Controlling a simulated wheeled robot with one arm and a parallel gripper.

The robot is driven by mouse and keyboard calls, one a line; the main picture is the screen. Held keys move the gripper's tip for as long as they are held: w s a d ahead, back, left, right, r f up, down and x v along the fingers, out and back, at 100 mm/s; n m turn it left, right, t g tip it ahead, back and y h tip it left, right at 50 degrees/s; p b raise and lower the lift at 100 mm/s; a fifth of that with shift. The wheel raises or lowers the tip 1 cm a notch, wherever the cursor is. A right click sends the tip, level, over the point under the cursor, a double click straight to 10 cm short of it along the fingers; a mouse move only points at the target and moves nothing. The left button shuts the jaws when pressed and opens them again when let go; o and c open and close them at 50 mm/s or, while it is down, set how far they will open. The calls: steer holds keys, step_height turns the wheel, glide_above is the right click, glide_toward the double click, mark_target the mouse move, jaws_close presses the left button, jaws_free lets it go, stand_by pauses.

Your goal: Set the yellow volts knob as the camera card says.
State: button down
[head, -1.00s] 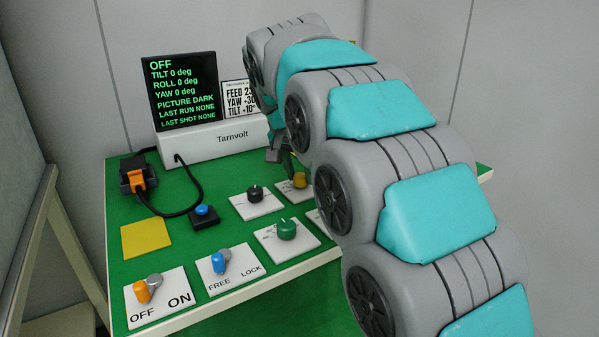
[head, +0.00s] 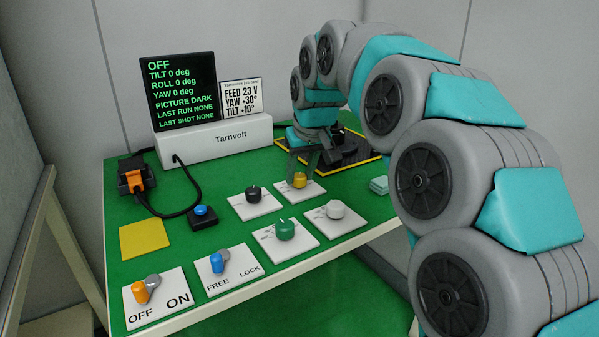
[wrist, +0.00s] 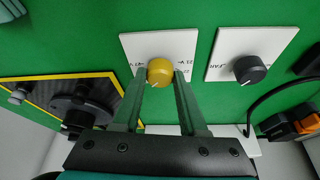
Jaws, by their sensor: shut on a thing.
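The yellow volts knob (head: 299,180) sits on a white plate (head: 306,195) on the green table. It also shows in the wrist view (wrist: 160,72), where partly covered marks on its plate (wrist: 190,45) are too small to read for sure. My gripper (head: 304,168) reaches down over the knob, and its two fingers (wrist: 160,85) are shut on the knob, one on each side. The camera card (head: 241,100) reads FEED 23 V, YAW +30°, TILT +10°. The black display (head: 180,92) reads OFF, tilt, roll and yaw 0 deg, PICTURE DARK.
A black knob (head: 253,194), a green knob (head: 285,229) and a white knob (head: 334,209) stand close around. An orange lever (head: 140,292) is at OFF, and a blue lever (head: 217,263) is by FREE. A black gimbal unit (head: 342,145) stands behind my gripper.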

steer(key=n+y, duration=0.1)
steer(key=n, duration=0.2)
steer(key=shift+w+d+n+g, duration=0.1)
steer(key=shift+n+g, duration=0.3)
steer(key=n, duration=0.2)
steer(key=n+g+y, duration=0.1)
steer(key=n, duration=0.1)
steer(key=shift+w+d+n, duration=0.1)
steer(key=shift+w+n, duration=0.05)
steer(key=shift+n, duration=0.15)
steer(key=n+g, duration=0.1)
steer(key=n, duration=0.1)
steer(key=n+g, duration=0.1)
steer(key=n, duration=0.1)
steer(key=shift+w+d+y, duration=0.1)
steer(key=shift+d+y, duration=0.05)
steer(key=shift+y, duration=0.15)
steer(key=shift+n, duration=0.5)
steer(key=shift+n+g, duration=0.5)
steer(key=shift+n, duration=0.2)
steer(key=shift+c, duration=2.2)
jaws_free()
